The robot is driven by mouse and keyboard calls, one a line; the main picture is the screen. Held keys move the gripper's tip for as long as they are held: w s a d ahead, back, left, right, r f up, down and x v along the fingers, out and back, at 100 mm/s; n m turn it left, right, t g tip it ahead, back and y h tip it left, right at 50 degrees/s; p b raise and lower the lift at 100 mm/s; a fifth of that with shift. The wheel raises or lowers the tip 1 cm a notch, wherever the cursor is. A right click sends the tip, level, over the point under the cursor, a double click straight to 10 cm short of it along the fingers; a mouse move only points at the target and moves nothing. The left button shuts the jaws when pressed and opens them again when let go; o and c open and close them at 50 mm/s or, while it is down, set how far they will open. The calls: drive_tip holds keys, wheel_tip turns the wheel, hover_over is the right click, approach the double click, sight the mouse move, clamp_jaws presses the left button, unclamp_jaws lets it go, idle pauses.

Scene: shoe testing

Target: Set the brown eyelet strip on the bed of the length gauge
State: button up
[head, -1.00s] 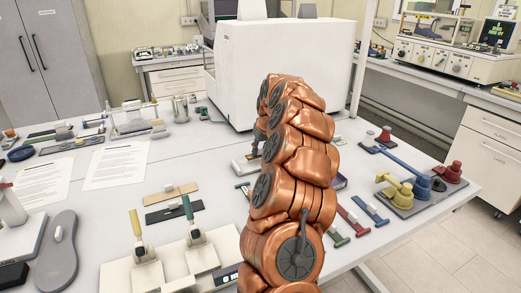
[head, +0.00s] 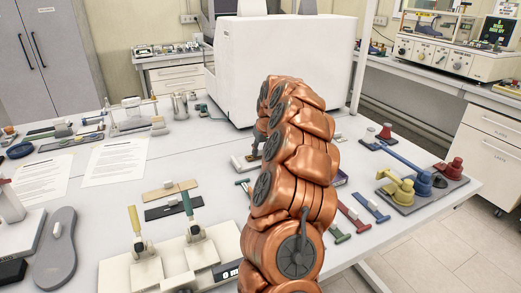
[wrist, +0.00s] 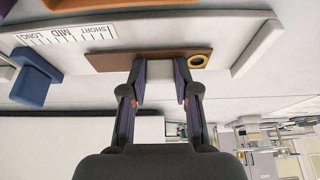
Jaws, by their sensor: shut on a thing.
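In the wrist view, my gripper (wrist: 160,84) is shut on the white grip block of the brown eyelet strip. The brown eyelet strip (wrist: 112,62) lies crosswise ahead of the fingers, with a brass-ringed eyelet (wrist: 198,61) at its right end. The length gauge's pale bed (wrist: 82,33) shows behind it, with a scale marked SHORT, MID and LONG and a raised stop at the right end. The strip overlaps the bed in this view; I cannot tell whether they touch. In the head view my arm hides most of my gripper and the strip.
A blue block (wrist: 34,75) sits beside the gauge's LONG end. In the head view, a tan strip (head: 155,195) and a black strip (head: 160,212) lie left of my arm. Coloured parts (head: 405,190) stand on a tray at right. Paper sheets lie at left.

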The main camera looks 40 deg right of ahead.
drive_tip(key=shift+f, duration=0.15)
drive_tip(key=o, duration=1)
drive_tip(key=shift+c, duration=0.2)
drive_tip(key=v, duration=1.2)
